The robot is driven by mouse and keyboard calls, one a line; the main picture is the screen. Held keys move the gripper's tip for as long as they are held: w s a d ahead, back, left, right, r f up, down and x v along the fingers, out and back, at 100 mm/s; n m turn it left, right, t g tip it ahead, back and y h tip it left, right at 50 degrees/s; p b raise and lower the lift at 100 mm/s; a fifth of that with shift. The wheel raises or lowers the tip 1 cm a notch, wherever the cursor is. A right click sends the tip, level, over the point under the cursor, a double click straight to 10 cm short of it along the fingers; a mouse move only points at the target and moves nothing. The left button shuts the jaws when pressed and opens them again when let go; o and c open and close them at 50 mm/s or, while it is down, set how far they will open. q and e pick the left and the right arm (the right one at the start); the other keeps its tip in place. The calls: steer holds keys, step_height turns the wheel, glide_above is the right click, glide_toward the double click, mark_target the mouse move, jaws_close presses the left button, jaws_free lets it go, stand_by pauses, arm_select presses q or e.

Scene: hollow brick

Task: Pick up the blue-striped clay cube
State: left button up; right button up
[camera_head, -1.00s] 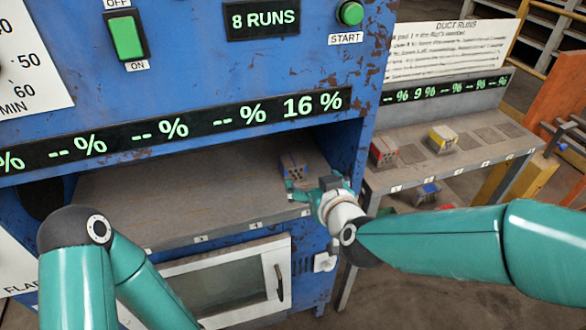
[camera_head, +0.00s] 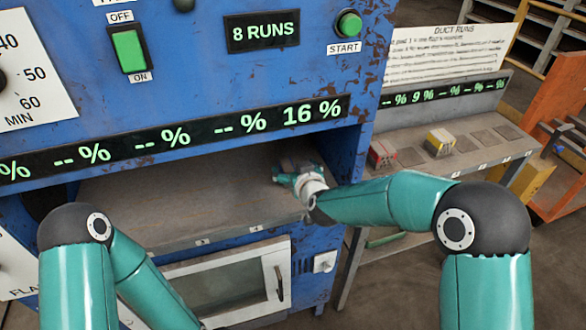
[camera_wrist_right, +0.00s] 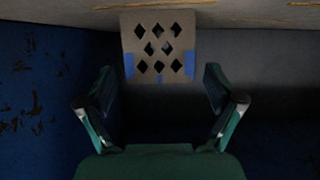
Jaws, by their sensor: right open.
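The blue-striped clay cube (camera_wrist_right: 158,48) shows in the right wrist view at the top middle. Its grey-brown face has several diamond-shaped holes and blue marks along its lower part. In the head view it stands in the right end of the blue machine's opening and is mostly hidden behind my right gripper (camera_head: 286,172). In the right wrist view that gripper (camera_wrist_right: 158,88) is open, with one finger low on each side of the cube. The cube lies beyond the fingertips, and the space between them looks empty. My left arm is at the lower left; its gripper is out of view.
The blue machine's shelf (camera_head: 170,200) is otherwise bare. Its right wall (camera_head: 348,150) stands close to my right gripper, and the display panel (camera_head: 190,133) overhangs the opening. A red-marked cube (camera_head: 381,154) and a yellow-marked cube (camera_head: 440,142) sit on the grey stand at right.

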steer(key=shift+w+a+f, duration=0.2)
steer(key=shift+w+f, duration=0.05)
steer(key=shift+w, duration=0.4)
steer(key=c, duration=1.2)
steer(key=shift+r, duration=0.1)
steer(key=shift+c, duration=0.2)
